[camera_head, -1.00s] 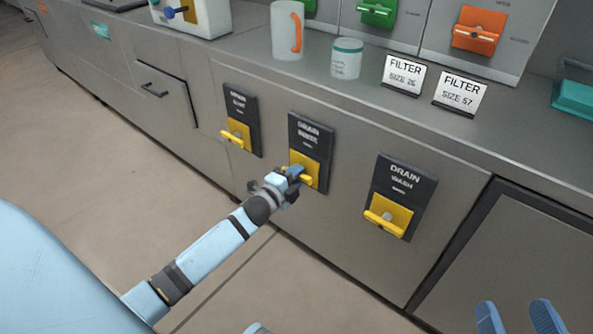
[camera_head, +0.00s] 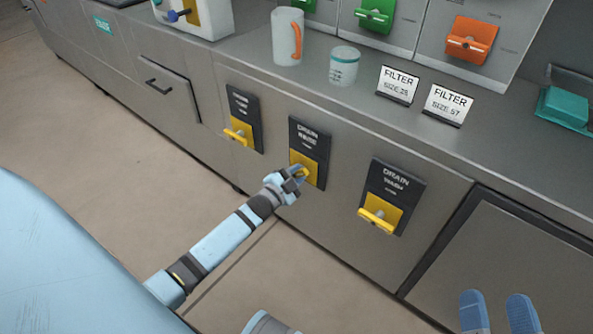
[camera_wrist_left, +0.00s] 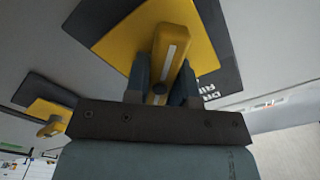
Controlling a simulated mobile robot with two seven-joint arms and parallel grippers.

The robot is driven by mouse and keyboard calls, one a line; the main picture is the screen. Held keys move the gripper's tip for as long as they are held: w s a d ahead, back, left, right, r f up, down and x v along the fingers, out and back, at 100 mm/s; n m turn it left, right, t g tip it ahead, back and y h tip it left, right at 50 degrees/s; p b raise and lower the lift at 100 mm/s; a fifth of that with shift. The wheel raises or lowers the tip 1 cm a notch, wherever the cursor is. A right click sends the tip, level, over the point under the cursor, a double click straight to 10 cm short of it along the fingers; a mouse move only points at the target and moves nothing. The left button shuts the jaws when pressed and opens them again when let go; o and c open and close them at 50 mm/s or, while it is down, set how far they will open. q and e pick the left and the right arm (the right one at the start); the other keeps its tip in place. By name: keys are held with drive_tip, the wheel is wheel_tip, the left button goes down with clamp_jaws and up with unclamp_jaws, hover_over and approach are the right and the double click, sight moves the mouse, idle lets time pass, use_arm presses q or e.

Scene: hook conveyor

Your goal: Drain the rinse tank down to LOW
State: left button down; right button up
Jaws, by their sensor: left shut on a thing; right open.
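The DRAIN RINSE valve is the middle one of three on the cabinet front, with a dark label plate (camera_head: 310,135) and a yellow square (camera_head: 314,170). My left gripper (camera_head: 299,173) is at this valve and shut on its yellow handle. In the left wrist view the handle (camera_wrist_left: 175,45), with a white stripe, sits between the fingers of the left gripper (camera_wrist_left: 160,88) and lies at an angle to the yellow square's edges. In the head view the gripper hides most of the handle. My right gripper (camera_head: 498,312) is open and empty at the bottom right.
Another yellow-handled drain valve (camera_head: 240,132) is to the left, and the DRAIN WASH valve (camera_head: 380,212) is to the right. On the counter stand a mug (camera_head: 287,38), a teal-banded cup (camera_head: 344,66) and two FILTER cards (camera_head: 397,83) (camera_head: 447,104). No tank level readout is legible.

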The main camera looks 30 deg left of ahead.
idle(0.4)
use_arm(q)
drive_tip(key=c, duration=1)
unclamp_jaws()
drive_tip(key=shift+o, duration=0.2)
use_arm(e)
drive_tip(key=shift+r, duration=0.1)
use_arm(q)
drive_tip(key=s+a+p, duration=0.1)
drive_tip(key=s+p, duration=0.3)
drive_tip(key=s, duration=0.9)
drive_tip(key=shift+s, duration=0.4)
use_arm(e)
drive_tip(key=shift+d+h, duration=0.65)
drive_tip(key=shift+h, duration=0.15)
